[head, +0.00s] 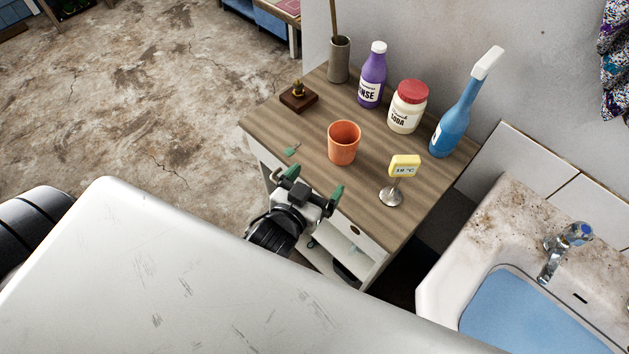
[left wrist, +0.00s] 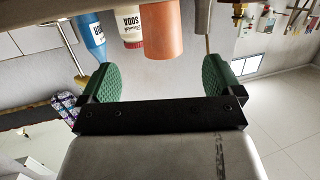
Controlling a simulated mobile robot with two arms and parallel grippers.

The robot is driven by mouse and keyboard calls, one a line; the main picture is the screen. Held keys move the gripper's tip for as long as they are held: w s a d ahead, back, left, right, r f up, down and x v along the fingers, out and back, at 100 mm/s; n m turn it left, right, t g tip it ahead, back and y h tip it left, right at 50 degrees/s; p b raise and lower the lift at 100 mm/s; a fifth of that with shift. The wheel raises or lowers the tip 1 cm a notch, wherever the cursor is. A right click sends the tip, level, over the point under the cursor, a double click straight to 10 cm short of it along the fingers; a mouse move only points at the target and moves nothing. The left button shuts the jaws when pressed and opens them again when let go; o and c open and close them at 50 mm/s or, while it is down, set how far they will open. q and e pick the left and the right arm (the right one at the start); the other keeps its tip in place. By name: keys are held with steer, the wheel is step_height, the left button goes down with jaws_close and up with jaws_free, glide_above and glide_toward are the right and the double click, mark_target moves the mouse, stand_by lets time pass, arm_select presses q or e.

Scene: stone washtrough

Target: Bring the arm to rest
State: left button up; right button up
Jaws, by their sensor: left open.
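My left gripper (head: 313,184) is at the front edge of the wooden-topped cabinet (head: 420,215), with its green-padded fingers spread apart and nothing between them. In the left wrist view the open fingers (left wrist: 168,82) show with a clear gap. The orange cup (head: 343,150) stands upright on the cabinet top just beyond the gripper, apart from it. The cup also shows beyond the fingers in the left wrist view (left wrist: 172,30). My right gripper is in neither view.
A stone basin (head: 440,290) is at right.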

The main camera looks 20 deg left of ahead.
arm_select(q)
steer(key=shift+w, duration=0.1)
stand_by(0.4)
steer(key=s+a+f+g+y, duration=0.1)
steer(key=s+a+g, duration=0.1)
steer(key=s+g, duration=0.5)
steer(key=s+a+f+g, duration=0.1)
steer(key=s+a+g, duration=0.2)
steer(key=s+g, duration=0.35)
step_height(320, 180, down, 24)
steer(key=s+m, duration=0.1)
steer(key=s, duration=0.1)
steer(key=s+a+f+g, duration=0.1)
steer(key=s+a+f, duration=0.1)
steer(key=s+f, duration=1.3)
step_height(320, 180, down, 3)
steer(key=shift+s+a, duration=0.2)
steer(key=shift+s, duration=0.2)
